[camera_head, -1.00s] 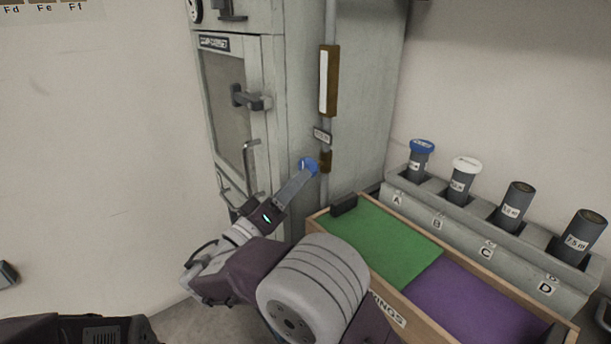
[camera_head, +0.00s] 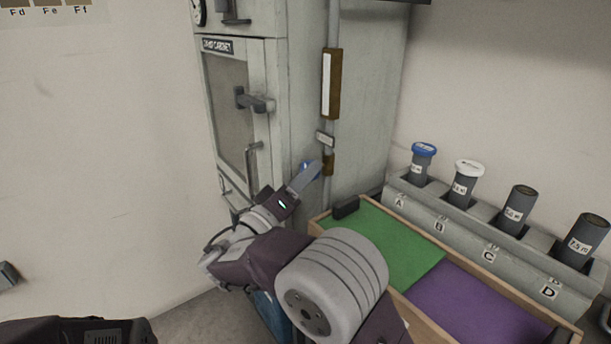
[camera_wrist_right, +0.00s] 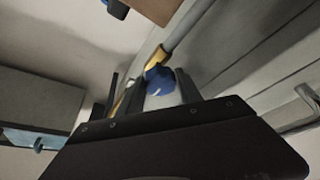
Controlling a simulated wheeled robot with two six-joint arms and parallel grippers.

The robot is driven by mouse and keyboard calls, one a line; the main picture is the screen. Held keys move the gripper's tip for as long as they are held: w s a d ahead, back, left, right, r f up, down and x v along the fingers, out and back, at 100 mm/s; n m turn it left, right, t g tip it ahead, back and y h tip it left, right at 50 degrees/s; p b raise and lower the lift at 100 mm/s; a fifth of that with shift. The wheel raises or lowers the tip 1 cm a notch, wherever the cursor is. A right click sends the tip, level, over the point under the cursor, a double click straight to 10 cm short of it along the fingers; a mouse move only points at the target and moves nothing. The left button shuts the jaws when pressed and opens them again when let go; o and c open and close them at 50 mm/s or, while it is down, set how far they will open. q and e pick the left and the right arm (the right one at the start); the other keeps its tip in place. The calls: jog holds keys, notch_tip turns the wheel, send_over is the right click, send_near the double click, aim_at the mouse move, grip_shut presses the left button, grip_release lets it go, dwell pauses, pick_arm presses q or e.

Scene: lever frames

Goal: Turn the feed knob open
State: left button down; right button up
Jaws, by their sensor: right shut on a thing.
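The feed knob (camera_head: 305,169) is a small blue knob on the pipe that runs down the side of the grey cabinet. My right gripper (camera_head: 311,171) is at the knob, its fingers partly covering it in the head view. In the right wrist view the blue knob (camera_wrist_right: 158,79) sits between the fingertips (camera_wrist_right: 160,86), and the gripper is shut on it. The knob's marking or angle cannot be read. My left gripper is not in view.
The cabinet door handle (camera_head: 254,101) and a thin bent handle (camera_head: 252,160) stick out to the left of the gripper. A wooden tray (camera_head: 428,322) with green and purple sections lies at the lower right. A rack (camera_head: 455,226) holding several dark cylinders stands behind it.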

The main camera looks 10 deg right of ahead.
jog(key=shift+s+r+n+g+y+p, duration=0.2)
jog(key=shift+n+y+p, duration=0.55)
jog(key=shift+n+p, duration=1.15)
jog(key=shift+w+r+n+g+y+p, duration=0.15)
jog(key=shift+n+g+y+p, duration=0.4)
jog(key=shift+n+p, duration=1.35)
jog(key=shift+s+r+n+g+y+p, duration=0.1)
jog(key=shift+n+y+p, duration=0.8)
jog(key=shift+n+p, duration=0.95)
jog(key=shift+f+n+b, duration=0.1)
jog(key=shift+n+b, duration=0.2)
jog(key=shift+n, duration=0.15)
jog(key=o, duration=1.1)
